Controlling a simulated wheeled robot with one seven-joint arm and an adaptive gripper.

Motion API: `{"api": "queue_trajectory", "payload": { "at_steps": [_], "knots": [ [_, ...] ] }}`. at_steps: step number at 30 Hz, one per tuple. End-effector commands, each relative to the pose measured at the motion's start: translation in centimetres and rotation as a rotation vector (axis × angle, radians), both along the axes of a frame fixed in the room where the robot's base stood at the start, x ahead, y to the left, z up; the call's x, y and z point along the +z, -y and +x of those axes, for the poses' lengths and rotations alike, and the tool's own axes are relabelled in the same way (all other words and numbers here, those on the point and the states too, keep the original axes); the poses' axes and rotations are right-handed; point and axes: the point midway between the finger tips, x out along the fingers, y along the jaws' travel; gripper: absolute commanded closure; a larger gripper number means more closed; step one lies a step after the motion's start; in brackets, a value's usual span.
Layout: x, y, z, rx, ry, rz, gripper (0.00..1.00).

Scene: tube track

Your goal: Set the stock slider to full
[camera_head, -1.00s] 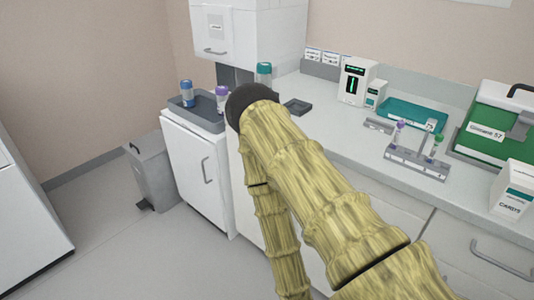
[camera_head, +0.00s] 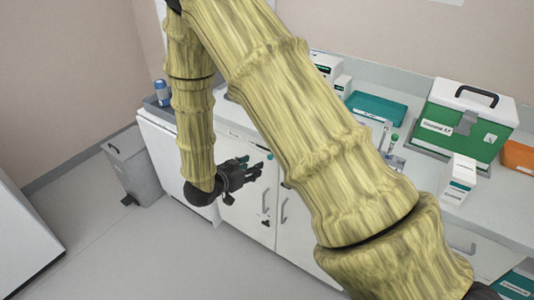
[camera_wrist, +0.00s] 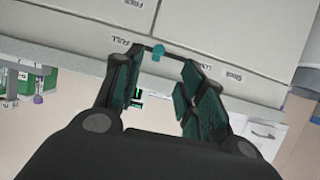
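The stock slider has a small teal knob (camera_wrist: 158,53) on a dark slot in a pale cabinet front. In the wrist view the slot lies between a label reading "FULL" and one that seems to read "LOW", with the knob nearer "FULL". My gripper (camera_wrist: 164,70) is open, its dark fingers with teal pads apart on either side of the knob in that view. I cannot tell whether it touches. In the head view my gripper (camera_head: 258,171) is at the cabinet front below the counter edge. The knob is hard to tell from the teal pads there.
The counter holds a teal tray (camera_head: 376,108), a green case (camera_head: 466,122), a white carton (camera_head: 459,180) and an orange box (camera_head: 519,156). A grey bin (camera_head: 133,167) stands on the floor at the left. My arm hides much of the counter.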

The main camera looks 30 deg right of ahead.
Motion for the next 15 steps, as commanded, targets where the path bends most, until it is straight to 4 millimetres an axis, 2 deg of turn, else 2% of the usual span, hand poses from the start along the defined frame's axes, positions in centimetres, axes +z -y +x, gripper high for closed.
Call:
{"api": "queue_trajectory", "payload": {
  "at_steps": [2,7,15],
  "knots": [
    [0.5,0.2,0.2,-0.015,0.009,-0.004,0.60],
    [0.0,1.5,0.7,-0.019,0.009,-0.004,0.60],
    [-1.6,5.2,2.1,-0.019,0.009,-0.004,0.60]
  ]
}}
